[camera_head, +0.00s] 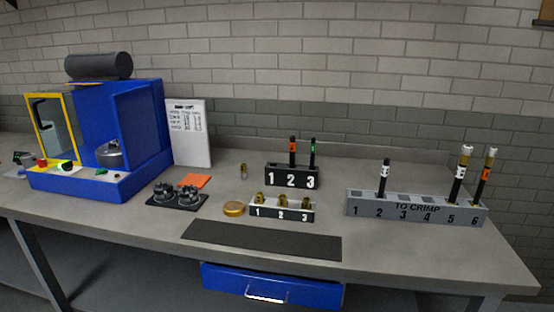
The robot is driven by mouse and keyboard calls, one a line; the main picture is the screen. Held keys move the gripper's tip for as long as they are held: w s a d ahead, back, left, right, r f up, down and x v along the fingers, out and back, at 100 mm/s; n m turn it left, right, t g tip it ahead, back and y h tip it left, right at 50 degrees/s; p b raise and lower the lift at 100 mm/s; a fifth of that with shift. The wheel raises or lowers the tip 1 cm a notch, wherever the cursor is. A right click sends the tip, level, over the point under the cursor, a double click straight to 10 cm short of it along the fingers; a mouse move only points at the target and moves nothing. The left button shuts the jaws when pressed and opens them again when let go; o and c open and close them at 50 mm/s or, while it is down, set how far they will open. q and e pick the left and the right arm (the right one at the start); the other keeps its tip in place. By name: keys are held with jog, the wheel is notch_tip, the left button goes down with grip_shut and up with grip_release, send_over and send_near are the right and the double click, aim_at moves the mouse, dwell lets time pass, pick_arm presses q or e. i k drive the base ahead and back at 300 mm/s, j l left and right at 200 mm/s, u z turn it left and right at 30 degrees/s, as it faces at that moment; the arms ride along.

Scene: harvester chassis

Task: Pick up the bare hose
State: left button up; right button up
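Several short black hoses stand upright in racks. A white-banded hose (384,176) without a visible metal fitting on top is in slot 2 of the grey "TO CRIMP" rack (416,209). Slots 5 and 6 hold a white-banded hose (459,179) and an orange-banded hose (483,178), both with metal fittings on top. In the back black rack (268,181), an orange-banded hose (292,153) is in slot 2 and a green-banded hose (312,155) in slot 3, with no metal fittings visible on top. Neither gripper is in view.
A front rack (282,214) holds brass fittings, beside a gold round tin (234,209). Black die parts (177,195), an orange card (195,181) and a blue machine (140,130) are left. A dark mat (262,239) lies clear at the front edge above a blue drawer (271,284).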

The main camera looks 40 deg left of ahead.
aim_at(293, 142)
jog(key=u, duration=1.1)
